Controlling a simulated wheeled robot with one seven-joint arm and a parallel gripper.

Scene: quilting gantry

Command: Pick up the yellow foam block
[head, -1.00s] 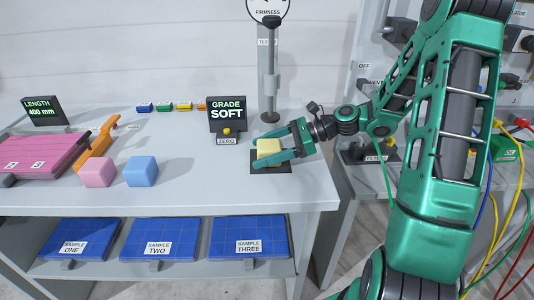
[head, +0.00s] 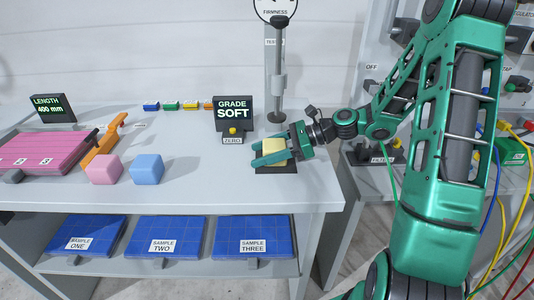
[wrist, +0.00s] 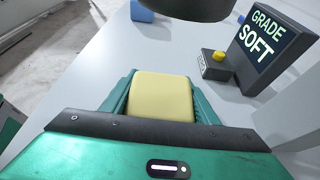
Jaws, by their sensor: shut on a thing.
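The yellow foam block (head: 273,149) is at the right end of the grey bench, over a dark square plate (head: 262,169). My gripper (head: 269,154) comes in from the right, with one green finger on each side of the block. The fingers are shut on the block. In the wrist view, the block (wrist: 161,96) sits between the two green fingers, its top face in plain sight. Its underside is hidden, so I cannot tell whether it touches the plate.
A "GRADE SOFT" display (head: 233,114) with a yellow zero button (head: 233,131) stands left of the block. The firmness tester's post (head: 278,70) stands behind. Pink (head: 104,169) and blue (head: 147,168) blocks sit left. The bench middle is clear.

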